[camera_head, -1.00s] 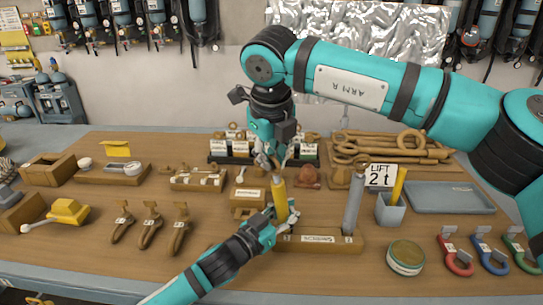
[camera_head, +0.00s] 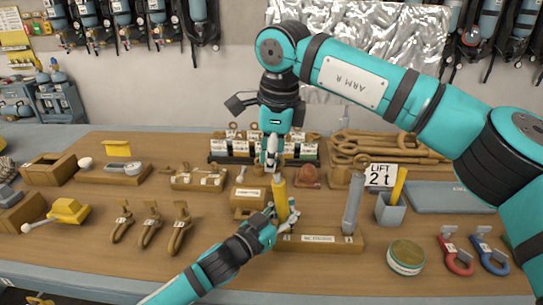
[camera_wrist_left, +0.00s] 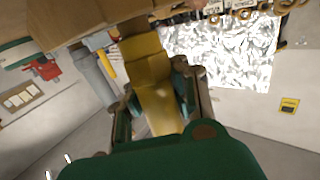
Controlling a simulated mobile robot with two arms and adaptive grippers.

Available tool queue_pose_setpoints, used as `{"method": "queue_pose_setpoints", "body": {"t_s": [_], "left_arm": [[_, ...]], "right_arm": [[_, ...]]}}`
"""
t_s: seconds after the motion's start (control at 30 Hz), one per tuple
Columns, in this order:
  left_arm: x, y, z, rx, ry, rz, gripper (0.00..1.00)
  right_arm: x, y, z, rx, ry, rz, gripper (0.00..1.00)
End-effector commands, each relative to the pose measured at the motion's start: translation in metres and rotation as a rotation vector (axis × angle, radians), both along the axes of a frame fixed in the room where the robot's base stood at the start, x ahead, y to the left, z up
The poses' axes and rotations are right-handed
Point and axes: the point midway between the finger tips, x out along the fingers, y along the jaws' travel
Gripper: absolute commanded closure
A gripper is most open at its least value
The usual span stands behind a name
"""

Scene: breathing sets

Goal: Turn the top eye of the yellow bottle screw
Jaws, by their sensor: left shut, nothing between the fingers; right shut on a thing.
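The yellow bottle screw (camera_head: 281,194) stands upright in a wooden block (camera_head: 320,243) at the front middle. My right gripper (camera_head: 272,166) points down at its top and is shut on the top eye, which the fingers hide. My left gripper (camera_head: 280,217) is shut at the lower part of the yellow body, with nothing held between its fingers. In the left wrist view the yellow body (camera_wrist_left: 152,85) shows large between the finger links; contact cannot be made out.
A grey bottle screw (camera_head: 352,207) stands in the block's right end. A grey cup (camera_head: 390,212), a round tin (camera_head: 405,257) and coloured shackles (camera_head: 456,254) lie to the right. Wooden hooks (camera_head: 150,230) lie left. A labelled rack (camera_head: 225,150) stands behind.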

Motion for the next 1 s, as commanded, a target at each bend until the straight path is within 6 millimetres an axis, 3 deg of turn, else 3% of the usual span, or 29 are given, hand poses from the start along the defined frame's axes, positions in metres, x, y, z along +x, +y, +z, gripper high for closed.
{"method": "queue_pose_setpoints", "body": {"t_s": [0.73,0.77,0.9,1.0], "left_arm": [[-0.0060,-0.0046,-0.0031,-0.006,0.004,-0.015,1.00],[-0.0060,-0.0046,-0.0031,-0.006,0.004,-0.015,1.00],[-0.0056,-0.0045,-0.0031,-0.006,0.006,-0.014,1.00],[-0.0053,-0.0044,-0.0034,-0.005,0.007,-0.013,1.00]], "right_arm": [[0.0042,-0.0057,-0.0057,-0.023,0.012,0.072,1.00],[0.0042,-0.0057,-0.0057,-0.023,0.012,0.072,0.87],[0.0033,-0.0042,-0.0042,-0.021,0.010,0.075,0.69],[0.0026,-0.0032,-0.0032,-0.019,0.009,0.077,0.68]]}}
